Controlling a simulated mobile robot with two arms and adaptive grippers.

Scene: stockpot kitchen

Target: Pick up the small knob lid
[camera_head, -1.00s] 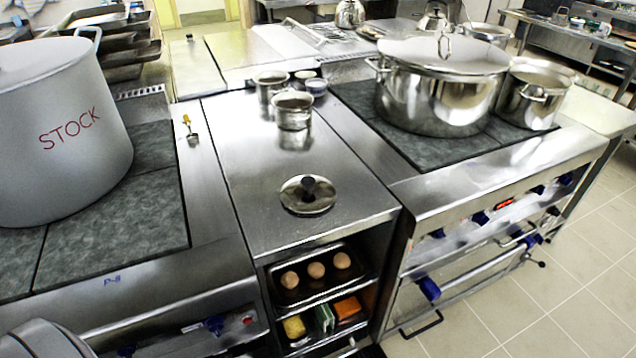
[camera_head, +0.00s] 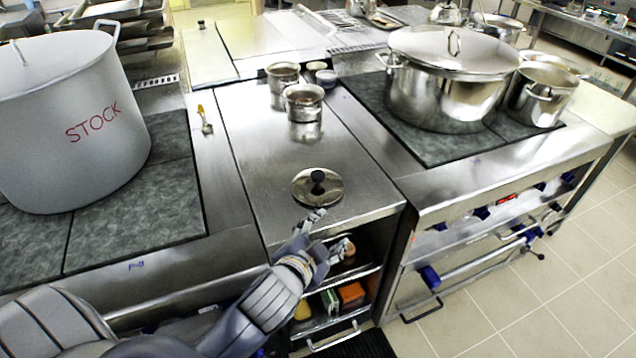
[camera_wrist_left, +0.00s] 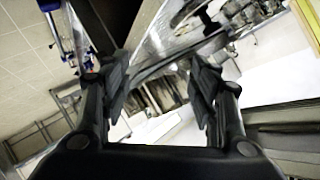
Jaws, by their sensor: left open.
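The small lid (camera_head: 318,190) is a round, shiny metal disc with a black knob. It lies flat on the steel counter (camera_head: 265,150) near its front edge, and its knob points up. My left gripper (camera_head: 329,233) is open and empty in front of the lid, at the counter's front edge, with a finger just short of the lid's near rim in the picture. In the left wrist view the two dark fingers of the gripper (camera_wrist_left: 160,88) stand wide apart with nothing between them. My right gripper is not in view.
Small pots (camera_head: 304,100) stand farther back on the counter. A large lidded pot (camera_head: 440,95) stands on the right stove, and the STOCK pot (camera_head: 70,120) on the left one. A small yellow-handled utensil (camera_head: 204,118) lies left of the counter. Shelves (camera_head: 365,275) are open below.

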